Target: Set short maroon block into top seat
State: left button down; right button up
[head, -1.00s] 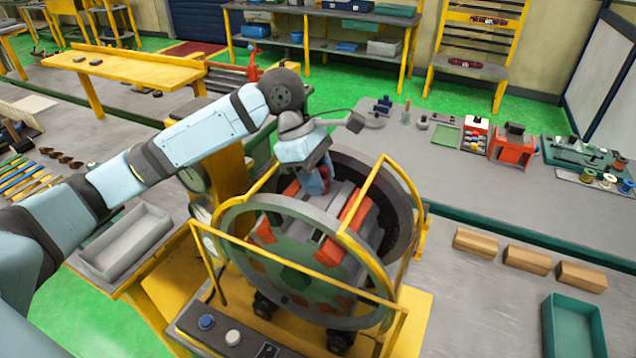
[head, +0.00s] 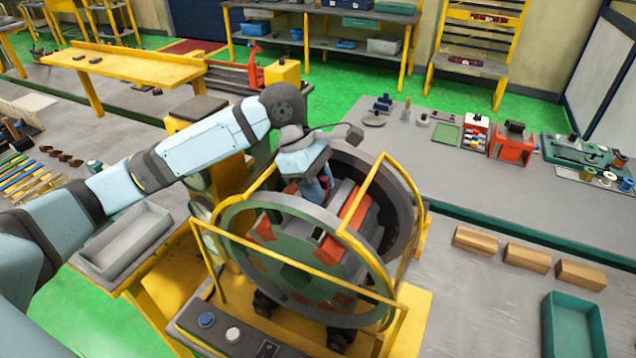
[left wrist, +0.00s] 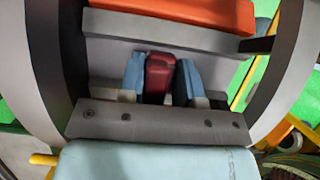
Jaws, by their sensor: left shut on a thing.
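My left gripper (head: 320,190) reaches down into the top of the large round stator (head: 234,213) in its yellow frame. In the left wrist view its two light blue fingers (left wrist: 158,82) are shut on the short maroon block (left wrist: 159,74), one on each side. The block sits between grey walls of the stator top, with an orange block (left wrist: 185,12) beyond. The block's underside is hidden, so I cannot tell whether it touches the seat. In the head view the gripper and stator largely hide it. My right gripper is not in view.
Yellow guard bars (head: 375,200) rise close around the stator. A grey tray (head: 125,240) stands at left. Several wooden blocks (head: 527,258) and a green tray (head: 573,325) lie on the right bench. A red machine (head: 512,142) stands farther back.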

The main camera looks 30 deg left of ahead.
pick_arm(q)
jog(key=shift+f, duration=0.25)
dwell(0.4)
jog(key=c, duration=0.7)
grip_release()
jog(key=shift+c, duration=0.2)
jog(key=b+v, duration=0.1)
jog(key=v, duration=1.2)
jog(key=shift+a+r, duration=0.15)
jog(key=shift+r, duration=0.2)
